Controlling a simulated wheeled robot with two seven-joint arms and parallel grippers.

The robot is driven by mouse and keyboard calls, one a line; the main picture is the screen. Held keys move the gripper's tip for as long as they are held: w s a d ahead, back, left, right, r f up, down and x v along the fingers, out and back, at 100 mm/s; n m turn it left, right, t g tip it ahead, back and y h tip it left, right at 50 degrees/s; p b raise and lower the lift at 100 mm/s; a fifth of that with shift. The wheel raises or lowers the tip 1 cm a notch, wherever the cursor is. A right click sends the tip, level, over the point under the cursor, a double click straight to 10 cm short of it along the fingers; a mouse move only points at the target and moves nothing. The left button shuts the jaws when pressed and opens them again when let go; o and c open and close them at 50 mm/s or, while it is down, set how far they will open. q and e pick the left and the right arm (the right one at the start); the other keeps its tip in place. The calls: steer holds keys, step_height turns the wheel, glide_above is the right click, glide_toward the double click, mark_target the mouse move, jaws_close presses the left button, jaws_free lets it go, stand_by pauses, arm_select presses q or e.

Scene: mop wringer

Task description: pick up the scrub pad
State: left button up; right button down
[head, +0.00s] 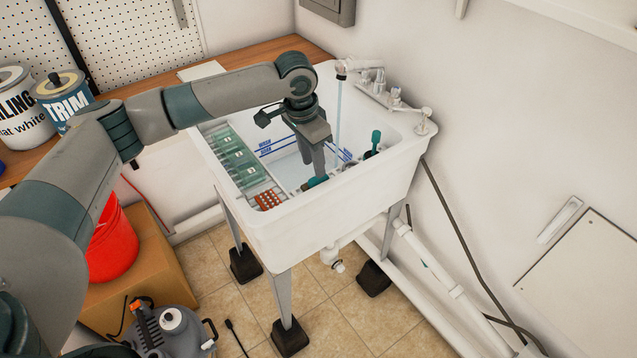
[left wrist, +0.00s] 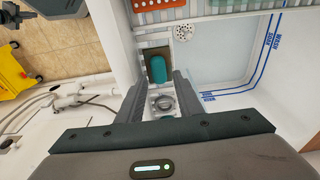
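What looks like the scrub pad is a teal block on a dark brown piece (left wrist: 155,52), low inside the white sink; its teal part also shows in the head view (head: 314,182), partly hidden by my gripper. My left gripper (head: 318,168) reaches down into the sink, pointing at it. In the left wrist view the two fingers (left wrist: 158,82) are apart, with the teal block between and just beyond their tips. I cannot tell whether they touch it. My right gripper is in neither view.
The sink (head: 290,230) has high walls around my gripper. Green packs (head: 235,158) and an orange dotted item (head: 268,199) line its left side. A teal-handled tool (head: 375,140) stands at its right. A faucet (head: 375,82) overhangs the back, with water running.

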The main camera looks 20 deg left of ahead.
arm_select(q)
steer(key=shift+d+f+p, duration=0.2)
steer(key=shift+f+p, duration=0.25)
steer(key=shift+f, duration=0.05)
steer(key=f, duration=0.1)
steer(key=f+p, duration=0.1)
steer(key=f, duration=0.1)
steer(key=shift+w+d, duration=0.25)
steer(key=shift+w, duration=0.05)
steer(key=shift+f, duration=0.5)
jaws_close()
